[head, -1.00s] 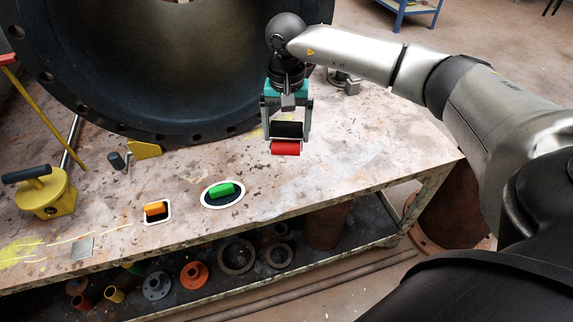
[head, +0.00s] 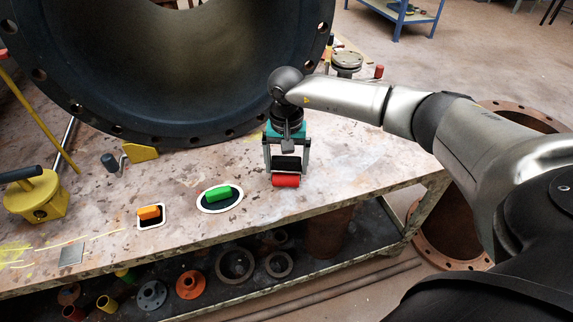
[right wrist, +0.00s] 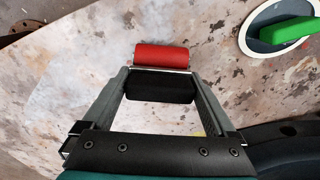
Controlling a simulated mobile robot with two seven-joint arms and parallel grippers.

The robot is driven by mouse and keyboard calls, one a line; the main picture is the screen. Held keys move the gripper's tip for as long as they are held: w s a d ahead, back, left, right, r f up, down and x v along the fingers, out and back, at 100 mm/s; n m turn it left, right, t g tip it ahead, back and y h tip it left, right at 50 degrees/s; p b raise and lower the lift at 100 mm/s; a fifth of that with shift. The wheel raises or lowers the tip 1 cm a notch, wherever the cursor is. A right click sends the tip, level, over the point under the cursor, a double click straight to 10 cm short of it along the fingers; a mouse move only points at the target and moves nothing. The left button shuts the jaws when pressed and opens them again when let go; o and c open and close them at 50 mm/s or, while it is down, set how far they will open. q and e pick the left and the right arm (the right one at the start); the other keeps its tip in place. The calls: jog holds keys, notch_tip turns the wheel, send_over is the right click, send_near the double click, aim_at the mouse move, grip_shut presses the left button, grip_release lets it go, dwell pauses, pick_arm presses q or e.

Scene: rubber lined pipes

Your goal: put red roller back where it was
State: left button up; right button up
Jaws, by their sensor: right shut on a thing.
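The red roller (head: 286,181) has a black grip part (head: 287,163) behind its red cylinder. My right gripper (head: 287,171) is shut on it, with a finger at each side of the black part. The roller is over the bench, near its front edge and right of the green piece; I cannot tell whether it touches the top. In the right wrist view the red cylinder (right wrist: 161,56) shows just beyond the fingertips, with the black part (right wrist: 160,88) between the fingers. My left gripper is not in view.
A green piece (head: 219,194) lies on a white-rimmed oval pad and an orange piece (head: 149,212) on a white-rimmed square pad. A large dark flanged pipe (head: 180,70) stands behind. A yellow tool (head: 38,198) is at left. Bare bench (head: 345,160) lies right of my gripper.

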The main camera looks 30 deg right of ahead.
aim_at(287, 158)
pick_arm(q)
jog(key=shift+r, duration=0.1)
pick_arm(e)
jog(key=o, duration=1.1)
jog(key=shift+f, duration=0.1)
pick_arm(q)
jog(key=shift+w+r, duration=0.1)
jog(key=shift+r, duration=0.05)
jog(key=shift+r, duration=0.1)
pick_arm(e)
notch_tip(287, 158, up, 11)
jog(key=p, duration=0.3)
jog(key=shift+p, duration=0.3)
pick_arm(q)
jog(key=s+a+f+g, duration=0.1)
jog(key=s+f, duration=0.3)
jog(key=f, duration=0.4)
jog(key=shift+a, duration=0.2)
pick_arm(e)
jog(key=shift+r, duration=0.65)
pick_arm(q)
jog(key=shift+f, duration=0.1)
